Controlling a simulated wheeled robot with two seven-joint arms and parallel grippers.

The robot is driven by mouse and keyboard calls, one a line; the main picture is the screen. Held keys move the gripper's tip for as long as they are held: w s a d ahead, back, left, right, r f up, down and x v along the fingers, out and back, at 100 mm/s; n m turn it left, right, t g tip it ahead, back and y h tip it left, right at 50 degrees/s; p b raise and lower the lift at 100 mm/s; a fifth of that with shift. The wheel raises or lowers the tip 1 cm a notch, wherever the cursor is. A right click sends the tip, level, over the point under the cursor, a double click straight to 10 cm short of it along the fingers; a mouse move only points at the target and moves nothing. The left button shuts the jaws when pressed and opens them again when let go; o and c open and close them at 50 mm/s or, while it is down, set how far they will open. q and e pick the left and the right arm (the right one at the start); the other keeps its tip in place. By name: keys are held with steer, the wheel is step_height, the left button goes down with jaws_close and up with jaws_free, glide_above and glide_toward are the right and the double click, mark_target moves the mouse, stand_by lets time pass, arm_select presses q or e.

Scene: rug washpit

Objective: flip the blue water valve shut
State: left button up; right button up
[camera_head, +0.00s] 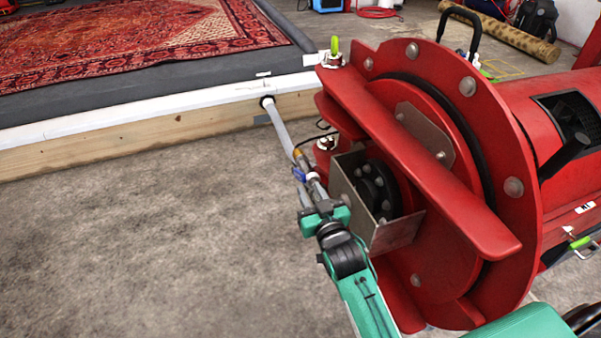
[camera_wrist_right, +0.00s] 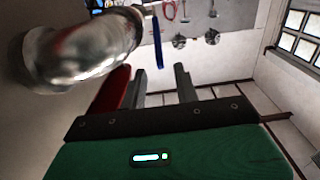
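The blue water valve (camera_head: 299,174) is a small blue handle on the metal fitting at the end of a pale hose, left of the red machine. In the right wrist view the blue handle (camera_wrist_right: 157,42) hangs beside a shiny metal pipe (camera_wrist_right: 85,50). My right gripper (camera_head: 312,191) is just below the valve in the head view. In the right wrist view its two fingers (camera_wrist_right: 161,72) stand apart with nothing gripped. The handle's lower end appears near the gap between the fingertips; whether it touches a finger I cannot tell. My left gripper is not in view.
The large red machine (camera_head: 400,150) fills the right, with a bent metal guard (camera_head: 395,235) close beside my right gripper. The pale hose (camera_head: 279,125) runs to a wooden edge board (camera_head: 120,145). A red rug (camera_head: 130,40) lies beyond it. The concrete floor at left is clear.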

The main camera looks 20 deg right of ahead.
mark_target(300, 172)
steer(key=w, duration=0.8)
steer(key=shift+a, duration=0.1)
jaws_close()
